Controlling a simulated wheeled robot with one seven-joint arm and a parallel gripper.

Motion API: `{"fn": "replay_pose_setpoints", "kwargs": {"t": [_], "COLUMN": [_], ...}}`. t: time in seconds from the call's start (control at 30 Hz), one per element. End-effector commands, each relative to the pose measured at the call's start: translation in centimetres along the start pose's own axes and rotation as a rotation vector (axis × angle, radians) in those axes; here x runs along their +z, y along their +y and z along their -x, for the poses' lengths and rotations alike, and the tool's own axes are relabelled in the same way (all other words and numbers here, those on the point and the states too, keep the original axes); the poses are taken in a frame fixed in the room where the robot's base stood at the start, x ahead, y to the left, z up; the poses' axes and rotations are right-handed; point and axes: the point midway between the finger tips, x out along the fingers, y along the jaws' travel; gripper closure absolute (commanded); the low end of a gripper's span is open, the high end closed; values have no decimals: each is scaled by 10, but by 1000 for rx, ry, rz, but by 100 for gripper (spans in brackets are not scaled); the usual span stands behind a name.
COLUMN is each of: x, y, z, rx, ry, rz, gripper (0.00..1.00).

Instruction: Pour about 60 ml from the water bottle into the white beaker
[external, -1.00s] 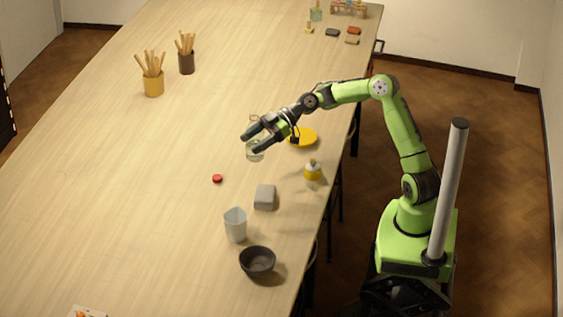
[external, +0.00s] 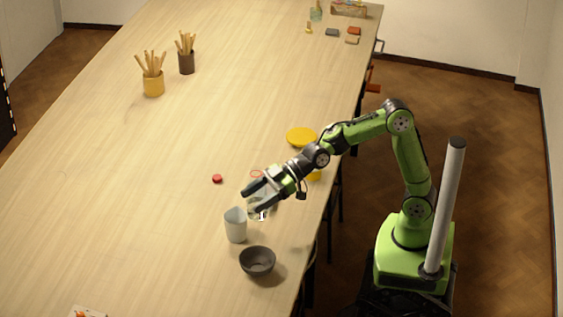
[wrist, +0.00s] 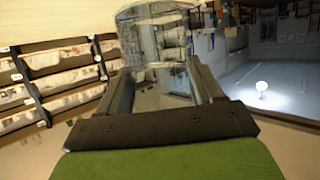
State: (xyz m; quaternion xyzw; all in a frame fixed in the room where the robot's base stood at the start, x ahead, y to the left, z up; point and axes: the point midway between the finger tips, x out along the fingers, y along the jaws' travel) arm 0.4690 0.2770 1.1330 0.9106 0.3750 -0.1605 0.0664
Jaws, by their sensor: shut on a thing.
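My gripper (external: 256,197) is shut on the clear water bottle (external: 264,209), whose red-ringed mouth shows above the fingers. The bottle looks close to upright in the external view, though the fingers hide much of it. It also fills the space between the fingers in the wrist view (wrist: 160,45). The white beaker (external: 235,228) stands upright on the table, just in front and a little left of the bottle. The bottle is apart from it, held above the table. The water level and the beaker's contents cannot be made out.
A dark bowl (external: 257,264) stands close to the beaker. A red cap (external: 217,179) lies to the left. A yellow plate (external: 301,137) and a mostly hidden yellow object (external: 314,177) are by my arm. Brush pots (external: 153,87) stand far back. The table's left is clear.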

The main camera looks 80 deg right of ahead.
Motion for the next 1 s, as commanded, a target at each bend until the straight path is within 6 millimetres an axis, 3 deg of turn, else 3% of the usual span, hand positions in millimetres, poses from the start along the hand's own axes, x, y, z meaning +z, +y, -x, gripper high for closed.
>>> {"fn": "replay_pose_setpoints", "kwargs": {"t": [0.13, 0.67, 1.0], "x": [-4, 63, 66], "y": [-15, -12, -12], "z": [0, -24, -25], "rx": [-4, -4, -3], "ry": [2, -2, 1], "rz": [3, 0, -1], "gripper": [72, 72, 72]}}
